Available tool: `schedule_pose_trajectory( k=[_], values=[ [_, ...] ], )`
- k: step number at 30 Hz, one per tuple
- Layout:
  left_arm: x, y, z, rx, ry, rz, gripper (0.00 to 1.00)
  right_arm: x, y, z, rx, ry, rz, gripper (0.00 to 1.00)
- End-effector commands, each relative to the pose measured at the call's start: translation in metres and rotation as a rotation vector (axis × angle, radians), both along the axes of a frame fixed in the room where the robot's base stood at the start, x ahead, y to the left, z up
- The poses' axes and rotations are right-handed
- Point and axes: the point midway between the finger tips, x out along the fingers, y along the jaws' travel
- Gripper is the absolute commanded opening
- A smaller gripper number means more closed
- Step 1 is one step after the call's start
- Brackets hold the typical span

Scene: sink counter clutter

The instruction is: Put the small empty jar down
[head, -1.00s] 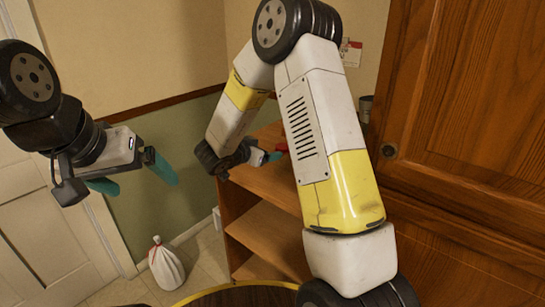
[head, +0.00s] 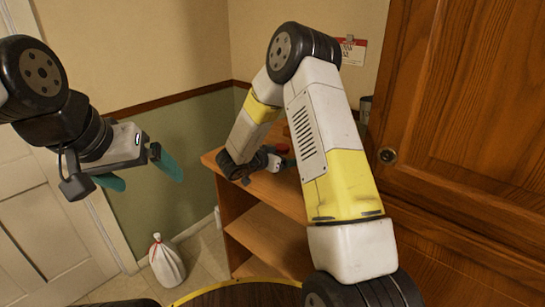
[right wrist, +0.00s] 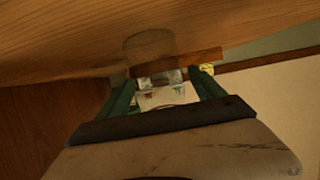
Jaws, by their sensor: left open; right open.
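A small clear glass jar (right wrist: 150,46) shows in the right wrist view, against the wooden top of the shelf unit (right wrist: 70,35). It is just beyond my right gripper's fingertips, and its near end is hard to make out. My right gripper (right wrist: 168,78) is open, its two green fingers apart. In the head view, my right gripper (head: 275,167) is low over the shelf top, partly hidden by its own arm; I cannot pick out the jar there. My left gripper (head: 146,177) is open and empty in the air at the left.
A red item (head: 281,148) is close to my right gripper on the shelf top. A grey cup (head: 365,105) stands behind my arm. A tall wooden cabinet (head: 465,120) fills the right side. A white tied bag (head: 166,262) stands on the floor. The shelf's front left corner is bare.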

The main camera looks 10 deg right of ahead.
Motion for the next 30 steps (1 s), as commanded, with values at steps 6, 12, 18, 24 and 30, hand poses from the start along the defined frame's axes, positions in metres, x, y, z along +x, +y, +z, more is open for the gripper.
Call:
schedule_pose_trajectory(
  k=[6, 12, 18, 24, 30],
  values=[
    [0.0, 0.0, 0.0, 0.0, 0.0, 0.0, 0.93, 0.0067, -0.0079, -0.0032, 0.0, 0.0, 0.001, 0.78],
    [0.0, 0.0, 0.0, 0.0, 0.0, 0.0, 0.93, 0.0064, -0.0076, -0.0031, 0.0, 0.0, 0.001, 0.64],
    [0.0, 0.0, 0.0, 0.0, 0.0, 0.0, 0.93, 0.0063, -0.0075, -0.003, 0.0, 0.0, 0.001, 0.25],
    [0.0, 0.0, 0.0, 0.0, 0.0, 0.0, 0.93, 0.0064, -0.0074, -0.0027, 0.0, -0.002, 0.002, 0.0],
    [0.0, 0.0, 0.0, 0.0, 0.0, 0.0, 0.93, 0.0066, -0.0073, -0.0003, -0.001, -0.003, 0.002, 0.0]
  ],
)
